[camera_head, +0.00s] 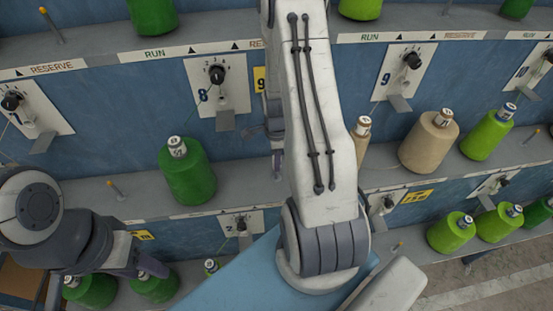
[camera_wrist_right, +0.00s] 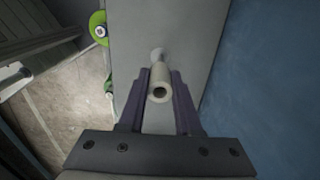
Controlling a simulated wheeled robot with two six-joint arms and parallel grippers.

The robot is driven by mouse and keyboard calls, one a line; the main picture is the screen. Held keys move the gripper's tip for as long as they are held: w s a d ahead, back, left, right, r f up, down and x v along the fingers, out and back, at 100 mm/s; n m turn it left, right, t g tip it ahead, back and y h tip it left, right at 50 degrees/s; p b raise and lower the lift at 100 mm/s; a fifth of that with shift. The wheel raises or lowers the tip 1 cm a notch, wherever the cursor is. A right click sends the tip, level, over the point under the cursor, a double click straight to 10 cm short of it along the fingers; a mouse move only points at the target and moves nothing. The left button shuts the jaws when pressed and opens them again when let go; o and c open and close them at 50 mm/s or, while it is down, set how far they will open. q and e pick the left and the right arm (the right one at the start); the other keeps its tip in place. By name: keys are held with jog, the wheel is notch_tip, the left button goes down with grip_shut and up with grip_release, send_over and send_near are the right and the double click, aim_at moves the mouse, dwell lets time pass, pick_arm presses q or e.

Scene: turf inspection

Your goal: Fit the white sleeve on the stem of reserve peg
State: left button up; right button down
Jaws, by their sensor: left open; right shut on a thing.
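My right gripper (camera_wrist_right: 161,80) is shut on a white sleeve (camera_wrist_right: 160,84), whose open end with a dark hole faces the wrist camera. A pale round shape (camera_wrist_right: 157,54) shows just beyond the sleeve over the grey shelf; I cannot tell whether it is the peg or whether it touches the sleeve. In the head view the right gripper (camera_head: 277,150) is mostly behind my arm, and the sleeve is hidden. My left gripper (camera_head: 128,262) is at the lower left, partly hidden, away from the sleeve.
A dark green cone (camera_head: 187,172) stands on the middle shelf left of my right arm. A beige cone (camera_head: 428,142) and a lime cone (camera_head: 489,132) stand to its right. More green cones fill the lower shelf. Numbered dial plates (camera_head: 217,84) line the blue panels.

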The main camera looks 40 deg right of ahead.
aim_at(277, 178)
jog(key=shift+f+b, duration=2.15)
jog(key=shift+f, duration=0.75)
jog(key=c, duration=0.5)
grip_release()
jog(key=shift+r, duration=0.1)
notch_tip(277, 178, up, 10)
jog(key=shift+r+b, duration=0.15)
jog(key=shift+b, duration=0.5)
